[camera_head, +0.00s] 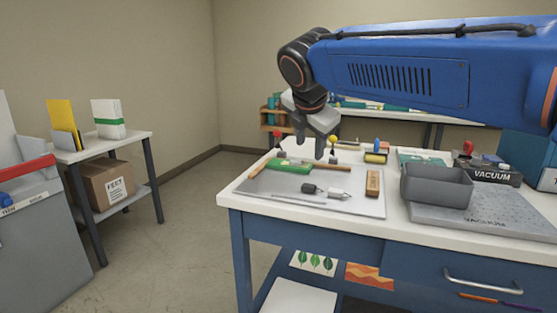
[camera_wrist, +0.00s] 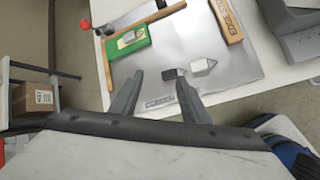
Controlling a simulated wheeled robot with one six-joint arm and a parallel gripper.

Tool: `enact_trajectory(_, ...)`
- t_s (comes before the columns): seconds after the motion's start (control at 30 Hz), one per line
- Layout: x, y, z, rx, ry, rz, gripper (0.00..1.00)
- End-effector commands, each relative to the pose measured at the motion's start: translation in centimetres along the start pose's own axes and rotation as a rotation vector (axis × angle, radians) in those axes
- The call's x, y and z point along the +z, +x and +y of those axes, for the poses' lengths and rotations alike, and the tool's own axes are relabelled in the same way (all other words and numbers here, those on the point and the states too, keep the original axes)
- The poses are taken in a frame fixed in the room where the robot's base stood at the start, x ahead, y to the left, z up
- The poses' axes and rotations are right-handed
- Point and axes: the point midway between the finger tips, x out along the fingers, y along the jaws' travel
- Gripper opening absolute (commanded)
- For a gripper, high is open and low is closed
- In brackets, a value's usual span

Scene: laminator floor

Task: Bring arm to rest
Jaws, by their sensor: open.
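My blue arm reaches in from the right in the head view. My gripper (camera_head: 322,148) hangs over the back part of a grey mat (camera_head: 280,197) on the white-topped workbench. In the wrist view my gripper (camera_wrist: 157,88) has its two fingers apart, with nothing held between them. A green block (camera_wrist: 127,42) and a wooden stick lie on the mat beyond the left finger. A wooden edge block (camera_wrist: 226,20) lies at the mat's far right.
A grey bin (camera_head: 436,186) stands on a speckled vacuum plate (camera_head: 480,213) at the right of the bench. Small knobbed tools stand along the back. A side table (camera_head: 110,146) with a cardboard box (camera_head: 107,184) is at the left. Open floor lies between.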

Motion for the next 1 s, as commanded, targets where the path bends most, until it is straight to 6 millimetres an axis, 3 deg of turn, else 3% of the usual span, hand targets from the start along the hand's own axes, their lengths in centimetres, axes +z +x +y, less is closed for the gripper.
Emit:
enact_trajectory(0.27, 0.8, 1.2, -13.6, -0.088, 0.596, 0.045, 0.42)
enact_trajectory(0.6, -3.4, 2.8, -29.6, -0.208, 1.402, 0.051, 0.42)
enact_trajectory(0.8, -7.6, 3.9, -37.4, -0.274, 1.859, 0.028, 0.42)
enact_trajectory(1.0, -11.2, 5.0, -42.2, -0.32, 2.19, 0.002, 0.42)
